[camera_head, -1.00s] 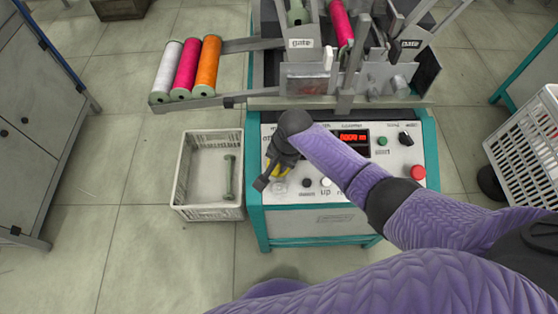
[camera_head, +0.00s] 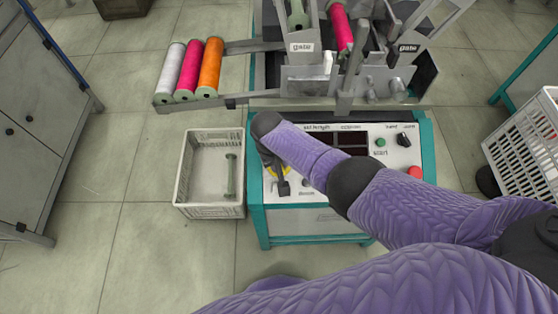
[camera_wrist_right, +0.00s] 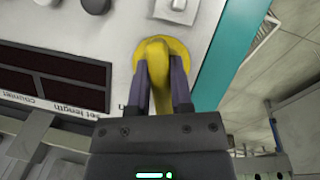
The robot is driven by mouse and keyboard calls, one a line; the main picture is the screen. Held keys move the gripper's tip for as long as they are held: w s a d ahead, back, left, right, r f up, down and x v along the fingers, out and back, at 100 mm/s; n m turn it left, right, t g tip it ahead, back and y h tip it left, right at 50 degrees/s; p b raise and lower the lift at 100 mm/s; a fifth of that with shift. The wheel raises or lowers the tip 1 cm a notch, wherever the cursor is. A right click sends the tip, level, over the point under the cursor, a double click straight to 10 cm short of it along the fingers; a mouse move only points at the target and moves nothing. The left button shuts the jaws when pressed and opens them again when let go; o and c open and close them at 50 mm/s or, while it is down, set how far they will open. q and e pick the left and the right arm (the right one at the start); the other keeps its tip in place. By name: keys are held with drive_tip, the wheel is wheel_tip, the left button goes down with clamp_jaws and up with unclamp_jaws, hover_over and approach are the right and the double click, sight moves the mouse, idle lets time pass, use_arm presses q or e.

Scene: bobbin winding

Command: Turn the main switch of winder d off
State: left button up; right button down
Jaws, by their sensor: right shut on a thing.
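The winder (camera_head: 257,220) is a teal-framed machine with a pale sloping control panel, in the middle of the head view. Its main switch (camera_wrist_right: 157,55) has a yellow handle on a round yellow plate; in the head view, only bits of yellow show around my gripper at the panel's left. My right gripper (camera_wrist_right: 162,88) is shut on the yellow handle, one finger on each side. It also shows in the head view (camera_head: 281,182). The winder's display (camera_head: 352,140) is dark. My left gripper is not in view.
The panel also has a green button (camera_head: 380,142), a black knob (camera_head: 404,140) and a red button (camera_head: 415,172). A crate (camera_head: 181,190) holding one grey-green bobbin stands left of the winder. White, pink and orange spools (camera_head: 207,68) lie on a rack at upper left.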

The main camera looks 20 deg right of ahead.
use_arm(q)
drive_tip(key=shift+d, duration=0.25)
use_arm(e)
drive_tip(key=shift+f+n+h, duration=0.1)
drive_tip(key=shift+n+h, duration=0.3)
drive_tip(key=shift+n, duration=0.5)
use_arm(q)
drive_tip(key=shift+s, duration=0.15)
use_arm(e)
drive_tip(key=shift+s, duration=0.1)
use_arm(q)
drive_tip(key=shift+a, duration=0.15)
use_arm(e)
drive_tip(key=c, duration=0.5)
unclamp_jaws()
drive_tip(key=p+v, duration=0.3)
drive_tip(key=v, duration=0.1)
drive_tip(key=shift+r, duration=0.25)
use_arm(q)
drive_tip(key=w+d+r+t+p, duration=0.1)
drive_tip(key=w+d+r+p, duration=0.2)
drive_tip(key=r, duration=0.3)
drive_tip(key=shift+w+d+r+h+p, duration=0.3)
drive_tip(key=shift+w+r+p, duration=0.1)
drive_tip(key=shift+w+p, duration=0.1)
use_arm(e)
drive_tip(key=v, duration=0.5)
drive_tip(key=shift+a+r, duration=0.15)
drive_tip(key=shift+r, duration=0.05)
